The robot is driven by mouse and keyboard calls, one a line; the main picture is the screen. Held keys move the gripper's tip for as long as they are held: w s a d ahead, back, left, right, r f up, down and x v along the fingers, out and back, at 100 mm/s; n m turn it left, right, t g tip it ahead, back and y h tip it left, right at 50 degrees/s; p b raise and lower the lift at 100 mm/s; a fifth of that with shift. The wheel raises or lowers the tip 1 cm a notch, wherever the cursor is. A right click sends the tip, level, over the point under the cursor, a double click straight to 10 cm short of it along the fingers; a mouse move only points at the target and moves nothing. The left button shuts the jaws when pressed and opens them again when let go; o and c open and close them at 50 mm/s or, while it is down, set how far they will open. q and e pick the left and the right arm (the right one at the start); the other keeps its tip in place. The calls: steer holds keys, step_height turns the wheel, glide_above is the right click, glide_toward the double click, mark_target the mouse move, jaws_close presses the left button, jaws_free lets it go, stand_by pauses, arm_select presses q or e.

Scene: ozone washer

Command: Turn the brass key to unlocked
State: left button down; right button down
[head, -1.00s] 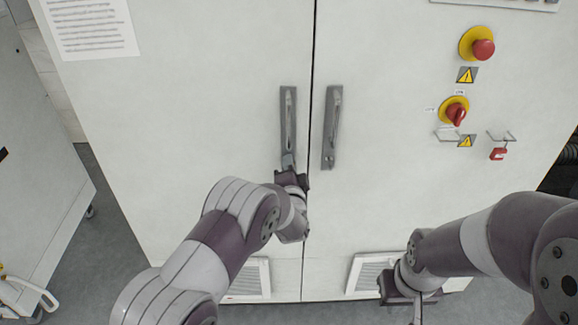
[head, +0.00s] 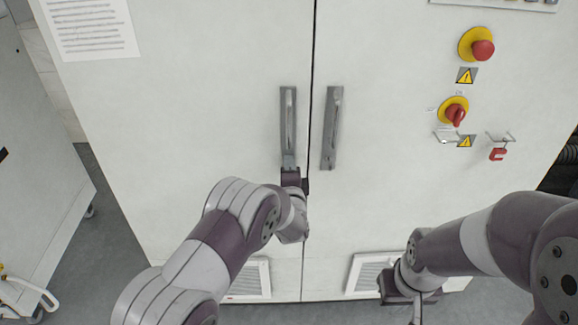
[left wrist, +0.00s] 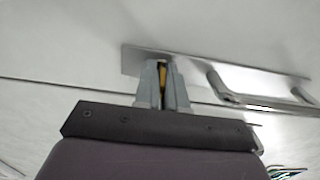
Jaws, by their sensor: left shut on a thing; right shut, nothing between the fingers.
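The brass key (left wrist: 163,72) shows in the left wrist view as a narrow yellow strip between the fingers of my left gripper (left wrist: 162,80). It is at one end of the left door's grey handle plate (left wrist: 135,60). In the head view my left gripper (head: 289,162) is at the lower end of that handle plate (head: 288,115), and the key is hidden there. My left gripper is shut on the key. My right gripper (head: 416,308) is low at the bottom right, away from the key, shut and empty, its fingers partly cut off by the frame.
A second handle (head: 331,125) is just right of the door gap. A red emergency button (head: 483,49), a red rotary switch (head: 457,114) and a red padlock (head: 497,154) are on the right door. Vent grilles (head: 372,272) are low on the doors.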

arm_select(q)
steer(key=c, duration=1.3)
jaws_free()
steer(key=s+d+b, duration=0.1)
steer(key=s+b, duration=0.1)
steer(key=s, duration=1)
steer(key=shift+s, duration=0.35)
